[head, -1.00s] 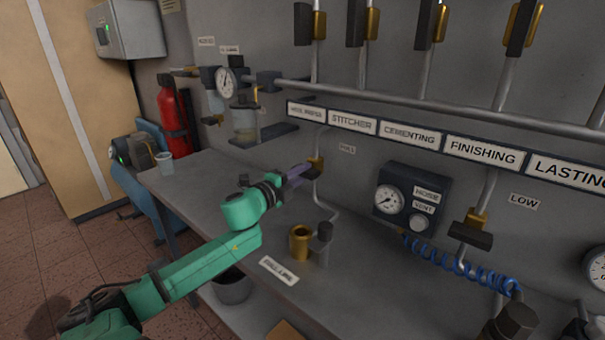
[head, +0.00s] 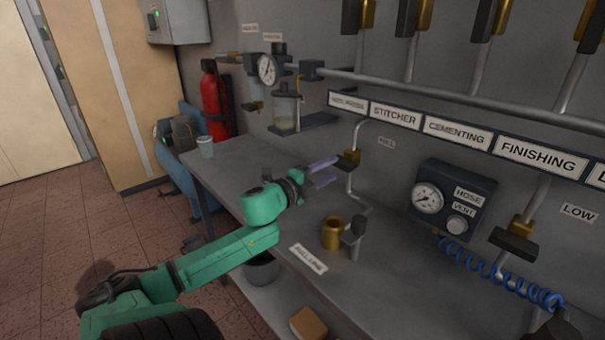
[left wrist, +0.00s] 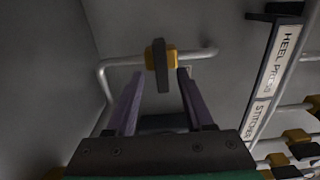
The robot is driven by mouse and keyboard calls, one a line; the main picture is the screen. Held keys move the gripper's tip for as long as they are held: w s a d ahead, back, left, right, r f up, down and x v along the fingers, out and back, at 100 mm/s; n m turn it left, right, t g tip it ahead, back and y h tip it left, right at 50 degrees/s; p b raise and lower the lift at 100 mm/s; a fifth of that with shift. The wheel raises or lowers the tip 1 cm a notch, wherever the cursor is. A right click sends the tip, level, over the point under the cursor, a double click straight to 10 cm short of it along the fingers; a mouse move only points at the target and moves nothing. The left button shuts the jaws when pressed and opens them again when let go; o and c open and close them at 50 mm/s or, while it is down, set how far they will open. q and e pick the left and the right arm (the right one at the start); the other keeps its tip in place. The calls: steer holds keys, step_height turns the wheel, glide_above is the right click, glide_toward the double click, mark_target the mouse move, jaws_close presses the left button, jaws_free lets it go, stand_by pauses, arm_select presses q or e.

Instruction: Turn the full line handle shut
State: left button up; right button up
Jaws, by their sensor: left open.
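The full line valve has a brass body (head: 353,156) with a short dark handle, on a grey pipe at the wall beside a small tag reading FULL (head: 387,143). In the left wrist view, the dark handle (left wrist: 159,68) stands upright across the horizontal pipe, in front of the brass body. My left gripper (head: 336,169) is open, its two purple fingers pointing at the valve. In the left wrist view, the gripper (left wrist: 160,74) has one finger on each side of the handle, with gaps visible. I cannot tell how deep the handle sits between them. My right gripper is out of view.
Below are a bench (head: 240,170), a brass cup (head: 332,233) and a grey post fitting (head: 354,236). A hose gauge box (head: 450,200) and another dark-handled valve (head: 514,243) are to the right. An oil bowl unit (head: 287,112) hangs to the left.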

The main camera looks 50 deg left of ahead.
arm_select(q)
steer(key=s+p, duration=0.1)
steer(key=s, duration=0.9)
steer(key=shift+s+d, duration=0.1)
